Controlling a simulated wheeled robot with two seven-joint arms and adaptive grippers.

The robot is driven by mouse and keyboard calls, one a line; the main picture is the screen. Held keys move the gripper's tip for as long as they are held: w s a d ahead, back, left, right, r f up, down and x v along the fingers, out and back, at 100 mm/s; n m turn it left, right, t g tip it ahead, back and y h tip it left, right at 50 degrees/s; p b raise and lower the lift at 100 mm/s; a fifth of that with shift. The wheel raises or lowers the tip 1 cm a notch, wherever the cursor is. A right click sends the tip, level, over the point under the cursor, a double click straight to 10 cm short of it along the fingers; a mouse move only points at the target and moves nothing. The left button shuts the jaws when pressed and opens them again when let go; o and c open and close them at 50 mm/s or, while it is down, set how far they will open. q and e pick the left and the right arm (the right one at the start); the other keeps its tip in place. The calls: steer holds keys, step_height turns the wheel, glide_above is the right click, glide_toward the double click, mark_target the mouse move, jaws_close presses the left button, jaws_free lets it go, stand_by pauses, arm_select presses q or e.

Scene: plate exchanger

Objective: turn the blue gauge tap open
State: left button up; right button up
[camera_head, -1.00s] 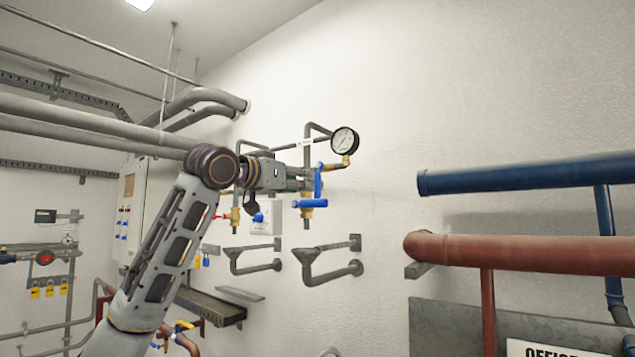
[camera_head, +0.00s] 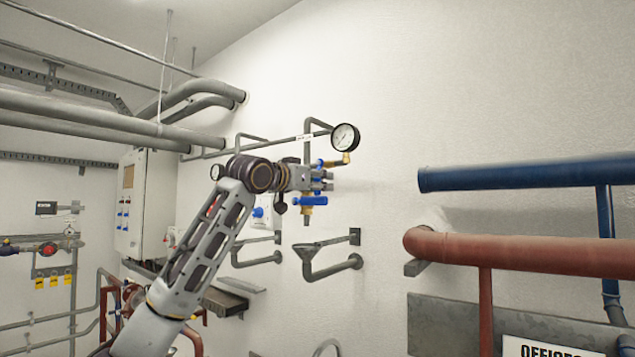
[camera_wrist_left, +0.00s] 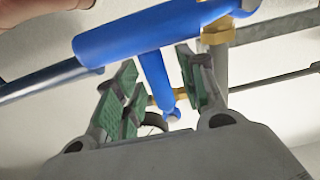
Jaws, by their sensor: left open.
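The pressure gauge (camera_head: 346,137) with a white dial sits on a brass elbow at the end of a grey pipe. My left gripper (camera_head: 326,180) is open just below the gauge and covers most of the blue gauge tap (camera_head: 321,163). In the left wrist view, the tap's blue handle (camera_wrist_left: 155,78) shows between the open green-padded fingers (camera_wrist_left: 160,92); I cannot tell whether they touch it. A second blue handle (camera_head: 309,201), on a brass valve, lies just below the gripper. It looks large and close in the left wrist view (camera_wrist_left: 150,28). My right gripper is not in view.
A blue pipe (camera_head: 520,176) and a red pipe (camera_head: 540,255) run along the wall at the right. Grey drain funnels (camera_head: 325,255) stand below the taps. A white cabinet (camera_head: 145,205) is at the left. The wall right of the gauge is clear.

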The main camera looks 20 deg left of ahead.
arm_select(q)
steer(key=shift+c, duration=0.2)
jaws_close()
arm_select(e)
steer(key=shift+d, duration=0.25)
arm_select(q)
steer(key=shift+s, duration=0.1)
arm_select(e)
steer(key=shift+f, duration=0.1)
